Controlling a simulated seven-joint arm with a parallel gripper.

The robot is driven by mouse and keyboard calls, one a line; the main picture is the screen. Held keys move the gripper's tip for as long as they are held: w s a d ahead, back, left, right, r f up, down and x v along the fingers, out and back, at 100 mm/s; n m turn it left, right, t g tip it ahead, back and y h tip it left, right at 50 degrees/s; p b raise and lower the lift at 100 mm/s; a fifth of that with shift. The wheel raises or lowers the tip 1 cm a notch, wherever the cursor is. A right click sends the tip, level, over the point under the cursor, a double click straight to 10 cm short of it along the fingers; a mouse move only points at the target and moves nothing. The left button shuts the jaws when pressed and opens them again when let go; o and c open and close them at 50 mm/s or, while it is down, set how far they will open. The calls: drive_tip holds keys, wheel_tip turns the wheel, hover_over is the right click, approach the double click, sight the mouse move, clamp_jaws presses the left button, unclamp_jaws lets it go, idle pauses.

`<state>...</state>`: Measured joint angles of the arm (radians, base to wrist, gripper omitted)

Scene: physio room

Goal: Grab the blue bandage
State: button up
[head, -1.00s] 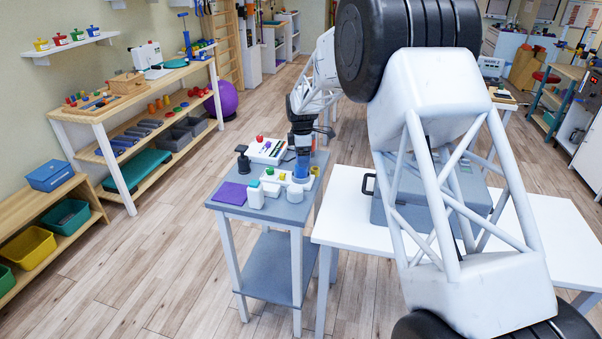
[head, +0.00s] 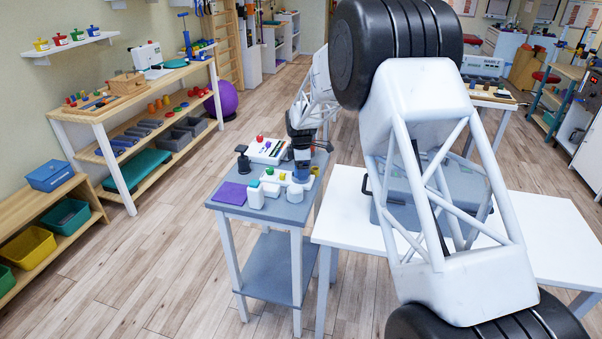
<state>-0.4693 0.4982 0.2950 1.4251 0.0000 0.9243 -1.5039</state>
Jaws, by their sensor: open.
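My gripper (head: 301,172) points down over the right part of the small grey side table (head: 262,209). It is open and low, among the small items there. Blue shows at its lower end, but I cannot tell whether this is the blue bandage or part of the gripper. The bandage is not clearly seen elsewhere on the table. A white holder with a yellow-topped and a green-topped item (head: 270,188) stands just left of my gripper. I cannot tell whether the fingers are around anything.
A white bottle (head: 256,196), a white tub (head: 295,194), a purple cloth (head: 229,192), a black pump-like item (head: 243,160) and a white device (head: 266,150) crowd the table. A grey case (head: 470,195) lies on the white table (head: 345,215) to the right. Floor at left is clear.

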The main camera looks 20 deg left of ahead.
drive_tip(key=shift+c, duration=0.2)
idle(0.4)
drive_tip(key=c, duration=1.1)
drive_tip(key=shift+o, duration=0.2)
drive_tip(key=shift+r, duration=0.85)
wheel_tip(320, 180, up, 2)
drive_tip(key=s+d, duration=0.3)
drive_tip(key=s, duration=0.4)
drive_tip(key=s+d+r, duration=0.1)
drive_tip(key=s+d, duration=0.3)
drive_tip(key=s, duration=0.3)
drive_tip(key=shift+s, duration=0.2)
drive_tip(key=shift+r, duration=0.1)
